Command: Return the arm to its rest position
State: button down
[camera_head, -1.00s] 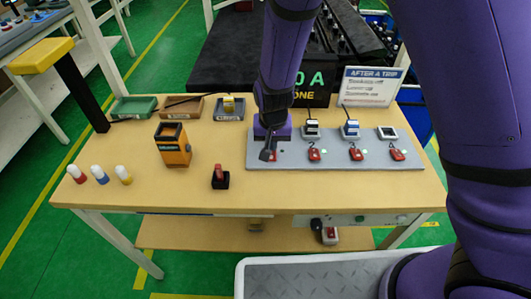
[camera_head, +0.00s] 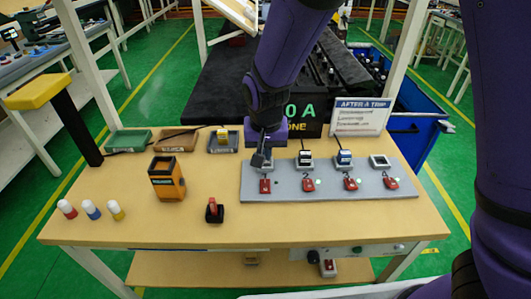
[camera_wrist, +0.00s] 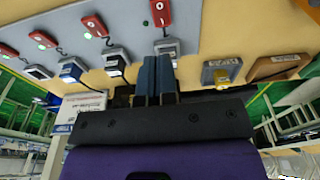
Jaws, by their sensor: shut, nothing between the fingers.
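My purple arm comes down from the top of the head view. My gripper (camera_head: 260,158) hangs over the left end of a grey panel (camera_head: 285,187) and points down. In the wrist view its two fingers (camera_wrist: 157,78) are together with nothing between them. The panel carries a row of breaker-like modules and red tags, among them the leftmost red tag (camera_head: 265,186) just in front of the gripper. The leftmost module (camera_wrist: 166,46) shows close to the fingertips in the wrist view. I cannot tell the exact gap between them.
An orange-black box (camera_head: 167,180), a red-black switch (camera_head: 214,211) and several capped bottles (camera_head: 91,209) stand on the wooden table (camera_head: 150,228). Small trays (camera_head: 175,141) line its back left edge. A sign (camera_head: 361,116) stands behind the panel.

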jog(key=s+d+r+t+y, duration=0.1)
jog(key=s+d+r, duration=0.2)
jog(key=d+r, duration=0.55)
jog(key=s+d+r+y, duration=0.1)
jog(key=s+d+r, duration=0.1)
jog(key=d+r, duration=0.65)
jog(key=s+d+r+t+h, duration=0.1)
jog(key=s+d+r, duration=0.3)
jog(key=s, duration=0.3)
jog(key=s+d+r+t+h, duration=0.1)
jog(key=s+d+r, duration=0.2)
jog(key=s+d, duration=0.3)
jog(key=shift+s+r+t, duration=0.35)
jog(key=shift+s+t, duration=0.05)
jog(key=shift+s, duration=0.7)
